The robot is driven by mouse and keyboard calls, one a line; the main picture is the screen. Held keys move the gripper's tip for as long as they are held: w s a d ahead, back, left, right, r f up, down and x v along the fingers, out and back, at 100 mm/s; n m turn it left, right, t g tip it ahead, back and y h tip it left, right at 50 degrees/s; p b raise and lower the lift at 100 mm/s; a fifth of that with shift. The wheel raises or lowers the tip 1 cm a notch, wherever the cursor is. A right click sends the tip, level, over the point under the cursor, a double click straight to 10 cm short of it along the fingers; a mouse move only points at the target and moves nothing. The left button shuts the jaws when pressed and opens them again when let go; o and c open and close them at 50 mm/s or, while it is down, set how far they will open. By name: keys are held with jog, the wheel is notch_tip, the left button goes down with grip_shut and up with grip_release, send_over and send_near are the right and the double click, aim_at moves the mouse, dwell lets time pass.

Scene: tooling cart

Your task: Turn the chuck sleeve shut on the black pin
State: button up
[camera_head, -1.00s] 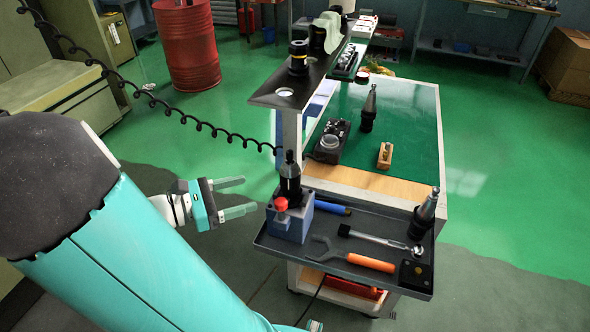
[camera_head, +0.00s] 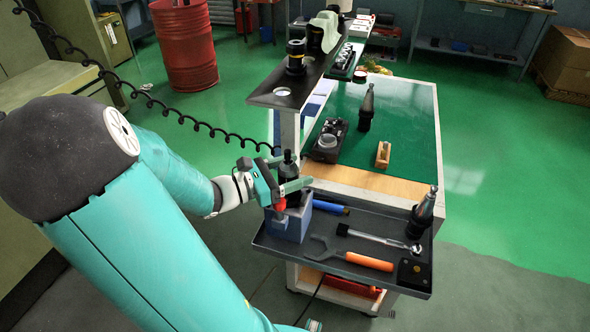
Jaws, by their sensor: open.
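The black chuck with its sleeve (camera_head: 290,176) stands upright in a blue block fixture (camera_head: 291,227) at the left end of the grey tray. The thin black pin (camera_head: 287,154) sticks up from the top of the chuck. My gripper (camera_head: 289,173) is at the chuck, its two fingers apart, one in front of the sleeve and one behind. I cannot tell whether either finger touches it.
The grey tray (camera_head: 262,238) also holds an orange-handled wrench (camera_head: 368,262), a ratchet (camera_head: 380,239), a blue-handled tool (camera_head: 329,208) and a dark tool holder (camera_head: 421,214). A black shelf (camera_head: 268,93) overhangs behind the chuck. A coiled cable (camera_head: 150,98) hangs at left.

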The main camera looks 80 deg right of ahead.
jog(key=shift+s+d, duration=0.15)
jog(key=shift+s, duration=0.05)
jog(key=c, duration=1)
jog(key=shift+y, duration=0.3)
jog(key=m+g+y, duration=0.1)
jog(key=y, duration=0.1)
jog(key=m+g+y, duration=0.1)
jog(key=m+y, duration=0.1)
jog(key=m+g+y, duration=0.1)
jog(key=m+y, duration=0.1)
jog(key=y, duration=0.1)
jog(key=shift+s+a+g, duration=0.15)
jog(key=shift+a+g, duration=0.15)
jog(key=m+y, duration=0.1)
jog(key=y, duration=0.1)
jog(key=m+y, duration=0.4)
jog(key=y, duration=0.1)
jog(key=shift+a, duration=0.4)
jog(key=shift+y, duration=0.4)
